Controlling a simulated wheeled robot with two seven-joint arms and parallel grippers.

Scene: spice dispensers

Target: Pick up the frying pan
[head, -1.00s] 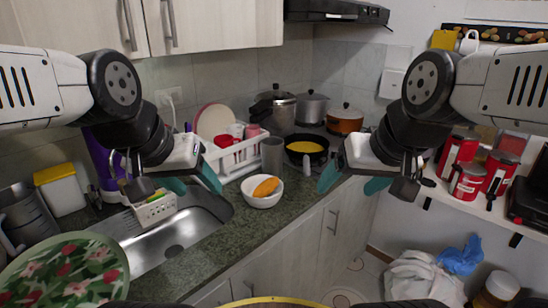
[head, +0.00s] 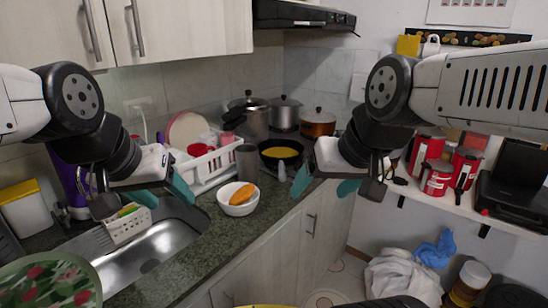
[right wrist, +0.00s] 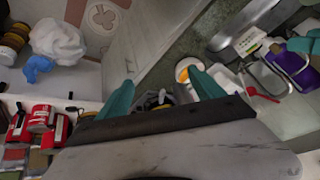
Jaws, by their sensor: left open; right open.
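The frying pan (head: 281,153) is black and round, with something yellow inside. It sits at the back of the counter in the head view, and a pale handle (head: 282,172) seems to point toward me. My right gripper (head: 325,185) is open and empty, to the right of the pan and nearer to me, apart from it. My left gripper (head: 163,195) is open and empty over the sink side. In the right wrist view, my right gripper's teal fingers (right wrist: 160,92) stand apart; a dark round thing between them is partly hidden, and I cannot tell if it is the pan.
A white bowl (head: 238,208) with orange food stands left of the pan's near side. A white dish rack (head: 210,172) and grey cup (head: 247,160) are left. An orange pot (head: 318,122) stands behind. Red cans (head: 437,176) stand on the right shelf. The sink (head: 160,250) is at left.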

